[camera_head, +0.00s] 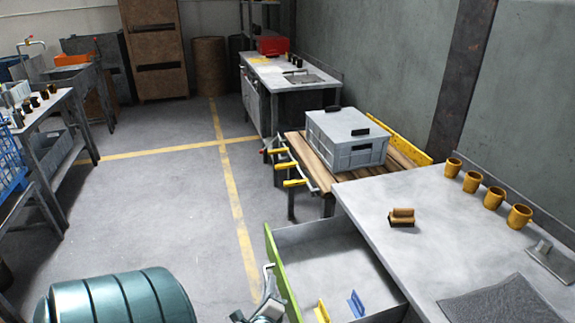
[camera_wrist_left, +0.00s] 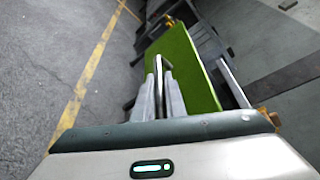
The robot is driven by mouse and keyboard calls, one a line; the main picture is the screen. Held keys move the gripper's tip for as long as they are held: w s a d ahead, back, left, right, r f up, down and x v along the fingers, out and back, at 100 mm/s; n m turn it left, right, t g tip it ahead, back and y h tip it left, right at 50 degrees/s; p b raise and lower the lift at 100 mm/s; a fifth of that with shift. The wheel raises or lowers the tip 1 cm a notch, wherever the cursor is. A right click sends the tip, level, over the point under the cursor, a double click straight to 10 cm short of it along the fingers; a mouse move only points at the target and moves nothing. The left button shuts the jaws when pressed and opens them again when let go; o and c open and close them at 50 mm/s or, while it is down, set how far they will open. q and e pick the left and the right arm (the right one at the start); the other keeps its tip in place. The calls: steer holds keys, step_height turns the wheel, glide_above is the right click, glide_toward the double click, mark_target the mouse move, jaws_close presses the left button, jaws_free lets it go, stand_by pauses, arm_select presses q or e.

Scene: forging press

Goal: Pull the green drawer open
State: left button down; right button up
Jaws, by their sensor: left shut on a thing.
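The green drawer (camera_head: 276,262) stands pulled out from under the grey-topped table, its inside showing in the head view. Its green front also fills the middle of the left wrist view (camera_wrist_left: 190,65). A metal bar handle (camera_head: 267,275) is on the front's outer face. My left gripper (camera_head: 268,306) is at the handle, at the bottom of the head view. In the left wrist view its two fingers (camera_wrist_left: 162,90) are closed around the handle bar. A blue piece (camera_head: 355,303) and a yellow piece (camera_head: 322,311) are inside the drawer. My right gripper is in neither view.
The grey table (camera_head: 375,205) holds a brush (camera_head: 402,217), several yellow cups (camera_head: 492,195) and a dark mat (camera_head: 495,305). A grey crate (camera_head: 345,150) sits on a wooden pallet behind. A teal drum (camera_head: 120,298) is at lower left.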

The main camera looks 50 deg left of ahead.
arm_select(q)
steer(key=shift+s+a, duration=0.35)
steer(key=shift+s, duration=0.5)
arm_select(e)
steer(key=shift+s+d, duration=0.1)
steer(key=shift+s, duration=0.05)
arm_select(q)
steer(key=c, duration=2.1)
jaws_free()
steer(key=shift+d, duration=0.1)
